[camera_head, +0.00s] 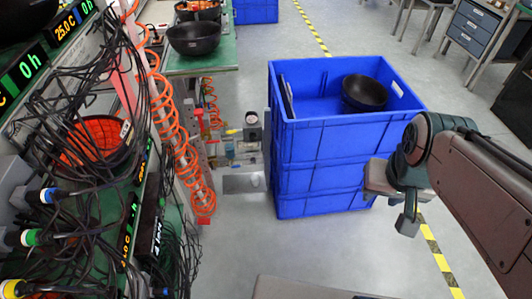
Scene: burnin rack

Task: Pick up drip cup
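No thing is clearly recognisable as the drip cup. A black bowl (365,92) sits inside the top blue crate, toward its right side. Another dark bowl (194,38) stands on the green bench at upper left. My gripper (391,199) hangs at the right, in front of the crate stack's right side in the picture. It is seen from behind and the side, and I cannot tell whether its fingers are apart. I see nothing held in it.
Blue crates (320,146) are stacked mid-floor, with a dark flat item in the top one. A small fixture with a gauge (251,118) stands left of them. Orange coiled hoses (165,120) and black cables crowd the left rack.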

